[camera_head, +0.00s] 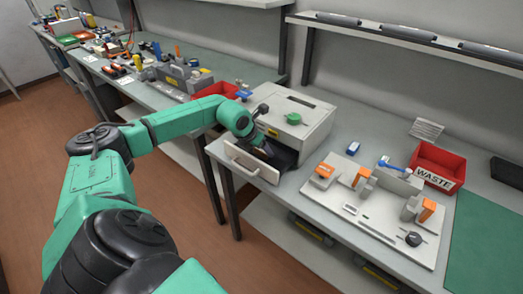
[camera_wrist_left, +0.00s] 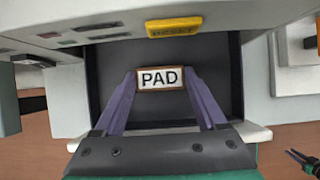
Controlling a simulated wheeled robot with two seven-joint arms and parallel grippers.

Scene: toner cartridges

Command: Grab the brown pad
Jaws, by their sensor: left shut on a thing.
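The brown pad (camera_wrist_left: 160,88) has a white face marked PAD and a brown edge. It sits inside the dark open bay (camera_wrist_left: 215,60) of the grey machine (camera_head: 296,110). In the left wrist view my left gripper (camera_wrist_left: 159,76) has a purple finger at each side of the pad and is shut on it. In the head view my left gripper (camera_head: 263,146) reaches into the opening behind the lowered front flap (camera_head: 250,163), and the pad cannot be made out there.
A yellow RESET button (camera_wrist_left: 174,30) is on the machine above the bay. A pale board (camera_head: 375,225) with orange-marked parts lies to the right of the machine. A red WASTE bin (camera_head: 446,158) stands behind it. A green mat (camera_head: 485,240) covers the far right.

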